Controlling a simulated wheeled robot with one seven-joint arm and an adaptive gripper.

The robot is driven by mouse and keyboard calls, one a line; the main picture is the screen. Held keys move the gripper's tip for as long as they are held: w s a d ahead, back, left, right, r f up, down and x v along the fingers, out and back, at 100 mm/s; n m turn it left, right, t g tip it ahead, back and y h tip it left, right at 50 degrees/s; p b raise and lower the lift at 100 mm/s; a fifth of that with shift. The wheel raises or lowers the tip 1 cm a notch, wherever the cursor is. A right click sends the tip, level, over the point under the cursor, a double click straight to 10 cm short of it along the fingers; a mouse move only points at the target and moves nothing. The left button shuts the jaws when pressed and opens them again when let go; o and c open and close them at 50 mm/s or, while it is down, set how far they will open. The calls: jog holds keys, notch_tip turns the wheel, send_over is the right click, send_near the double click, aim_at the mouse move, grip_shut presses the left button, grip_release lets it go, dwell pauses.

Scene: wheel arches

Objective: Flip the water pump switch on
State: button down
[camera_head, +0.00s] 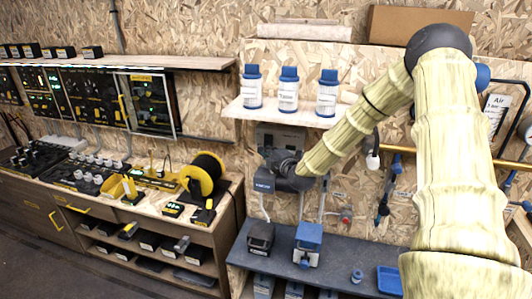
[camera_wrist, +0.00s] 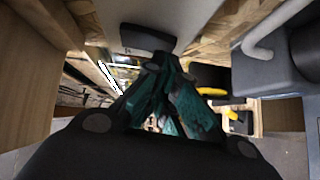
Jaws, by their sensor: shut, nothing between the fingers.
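A grey box (camera_head: 281,134) is mounted on the wall under the bottle shelf, partly hidden behind my gripper (camera_head: 274,168). I cannot make out a water pump switch for certain in the head view. In the wrist view, a dark rounded block (camera_wrist: 148,40) sits on a pale panel (camera_wrist: 190,14) and may be the switch. My gripper (camera_wrist: 164,72) is shut and empty, with its green-padded fingers together. The fingertips appear close to the dark block. I cannot tell whether they touch it, nor the switch position.
Three blue-capped bottles (camera_head: 288,90) stand on a shelf (camera_head: 262,112) above my gripper. A dark counter (camera_head: 335,268) below holds a black device (camera_head: 261,237) and a blue device (camera_head: 308,243). Pipes and valves line the wall at right. A workbench with a yellow reel (camera_head: 202,176) stands at left.

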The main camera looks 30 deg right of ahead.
jog(key=shift+w+d+f+b, duration=0.1)
jog(key=shift+f+b, duration=0.3)
jog(key=shift+b, duration=0.55)
jog(key=shift+w+n+t+b, duration=0.1)
jog(key=shift+n+t+b, duration=0.2)
jog(key=shift+b, duration=0.3)
jog(key=s+a+f+b, duration=0.1)
jog(key=s+a+b, duration=0.2)
jog(key=s, duration=0.9)
jog(key=shift+s+a+f+b, duration=0.2)
jog(key=shift+s+a+b, duration=0.1)
jog(key=shift+b, duration=0.4)
